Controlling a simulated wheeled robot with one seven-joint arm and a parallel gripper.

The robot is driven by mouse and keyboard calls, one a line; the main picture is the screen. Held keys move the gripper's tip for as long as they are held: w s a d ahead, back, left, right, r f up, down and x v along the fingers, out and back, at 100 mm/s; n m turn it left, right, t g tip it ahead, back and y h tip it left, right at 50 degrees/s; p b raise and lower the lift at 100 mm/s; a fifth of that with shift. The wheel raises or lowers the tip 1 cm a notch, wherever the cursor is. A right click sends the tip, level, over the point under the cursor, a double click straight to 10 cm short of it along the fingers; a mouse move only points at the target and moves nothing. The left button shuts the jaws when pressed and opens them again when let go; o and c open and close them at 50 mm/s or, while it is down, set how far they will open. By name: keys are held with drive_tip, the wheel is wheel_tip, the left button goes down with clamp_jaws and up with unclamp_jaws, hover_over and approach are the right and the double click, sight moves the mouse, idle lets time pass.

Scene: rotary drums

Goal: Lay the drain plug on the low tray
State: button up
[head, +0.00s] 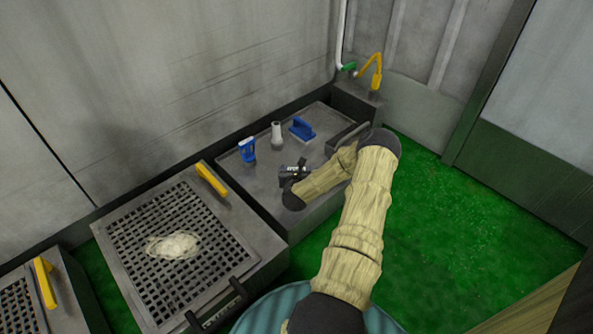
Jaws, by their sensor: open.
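My gripper (288,173) is a small dark shape at the end of my tan-sleeved arm, low over the grey worktop (255,180) in the middle of the view. It is open, and nothing shows held in it. I cannot tell for certain which thing is the drain plug. A pale grey upright piece (277,137) with a narrow neck stands on the worktop behind my gripper, apart from it. No separate low tray can be made out; the worktop has a slight raised rim. My arm hides the worktop's right part.
A blue handled tool (247,151) and a blue brush-like tool (302,129) stand beside the pale piece. A slotted grate (135,225) with a whitish heap (172,246) lies left. A yellow spout (371,68) rises behind. Green floor (450,250) is open at right.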

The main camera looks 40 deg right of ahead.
drive_tip(key=p+v, duration=0.7)
drive_tip(key=v, duration=0.5)
drive_tip(key=shift+w, duration=0.1)
drive_tip(key=w+a+r+n+g+y, duration=0.1)
drive_tip(key=a+r+n+y, duration=0.2)
drive_tip(key=a+n, duration=0.35)
drive_tip(key=w+a+r+n+y, duration=0.2)
drive_tip(key=a+r+n+y, duration=0.15)
drive_tip(key=n, duration=0.65)
drive_tip(key=w+a+r+n+g+y, duration=0.1)
drive_tip(key=a+r+n+y, duration=0.1)
drive_tip(key=a+r+n, duration=0.45)
drive_tip(key=s+a+r+n+g, duration=0.3)
drive_tip(key=s+a+r+n, duration=0.2)
drive_tip(key=n, duration=0.5)
drive_tip(key=s+a+r+n+g, duration=0.2)
drive_tip(key=s+a+r+n, duration=0.3)
drive_tip(key=s+r+n, duration=0.4)
drive_tip(key=s+n, duration=0.2)
drive_tip(key=s, duration=0.1)
drive_tip(key=shift+a+r+g, duration=0.2)
drive_tip(key=shift+r+g, duration=0.15)
drive_tip(key=shift+g, duration=0.05)
